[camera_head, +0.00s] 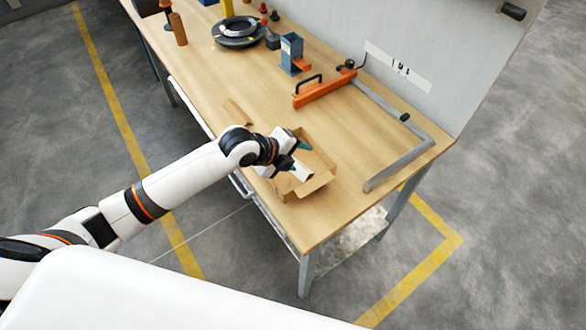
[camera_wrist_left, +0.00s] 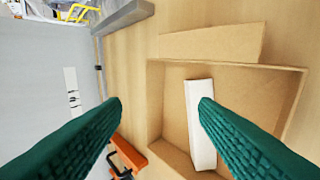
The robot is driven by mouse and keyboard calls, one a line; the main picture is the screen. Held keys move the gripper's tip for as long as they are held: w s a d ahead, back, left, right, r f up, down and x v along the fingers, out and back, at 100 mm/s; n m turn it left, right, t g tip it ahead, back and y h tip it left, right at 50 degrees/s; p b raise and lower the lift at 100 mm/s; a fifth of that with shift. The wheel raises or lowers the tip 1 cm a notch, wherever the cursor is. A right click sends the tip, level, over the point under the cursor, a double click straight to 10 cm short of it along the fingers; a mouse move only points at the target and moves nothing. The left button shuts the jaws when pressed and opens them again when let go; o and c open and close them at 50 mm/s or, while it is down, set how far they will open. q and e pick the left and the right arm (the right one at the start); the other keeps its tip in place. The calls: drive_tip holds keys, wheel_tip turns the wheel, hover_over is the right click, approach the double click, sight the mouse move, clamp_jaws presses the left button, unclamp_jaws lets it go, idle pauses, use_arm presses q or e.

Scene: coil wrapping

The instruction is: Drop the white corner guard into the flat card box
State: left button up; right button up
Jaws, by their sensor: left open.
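The flat card box (camera_head: 318,184) stands open on the table near its front edge, flaps folded outward. It also shows in the left wrist view (camera_wrist_left: 212,43). The white corner guard (camera_wrist_left: 199,128) is inside the box walls in that view, apparently on the box floor; a small white part shows in the head view (camera_head: 302,173). My left gripper (camera_head: 299,155) is above the box, open, with green ribbed fingers. In the wrist view (camera_wrist_left: 157,103) one finger covers part of the guard; I see no grip on it. My right gripper is not in view.
An orange tool with a black handle (camera_head: 322,89) and a grey metal bar frame (camera_head: 400,172) lie behind the box. A blue-grey block stand (camera_head: 291,52) and a black coil (camera_head: 239,32) are farther back. Bare table (camera_head: 225,75) lies left of the stand.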

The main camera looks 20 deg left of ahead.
use_arm(q)
drive_tip(key=b+v, duration=0.2)
drive_tip(key=v, duration=1)
drive_tip(key=shift+f, duration=0.1)
